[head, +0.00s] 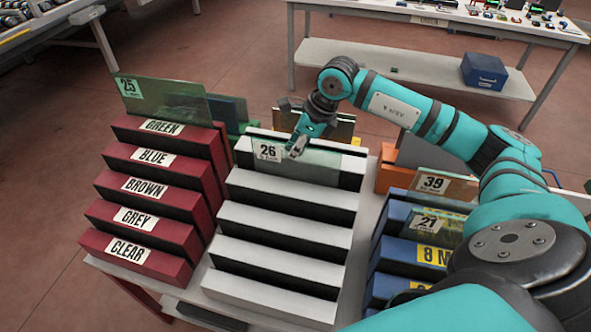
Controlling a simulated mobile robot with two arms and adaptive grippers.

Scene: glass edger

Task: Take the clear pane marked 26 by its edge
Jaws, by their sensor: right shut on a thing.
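The pane marked 26 (322,158) stands at the top of the white stepped rack (284,221). It looks clear with a faint green tint, and its white label faces me at its left end. My right gripper (296,149) reaches down from behind and is shut on the pane's upper edge, just right of the label. The fingertips partly hide that edge. I cannot tell whether the pane's lower edge still sits in its slot. My left gripper is not in view.
A red rack (150,190) with colour-name labels stands left, holding a green pane marked 25 (165,99). A blue rack (397,255) at right holds panes marked 39 (456,187) and 21 (440,226). More panes stand close behind the white rack. A blue box (484,71) sits on a back shelf.

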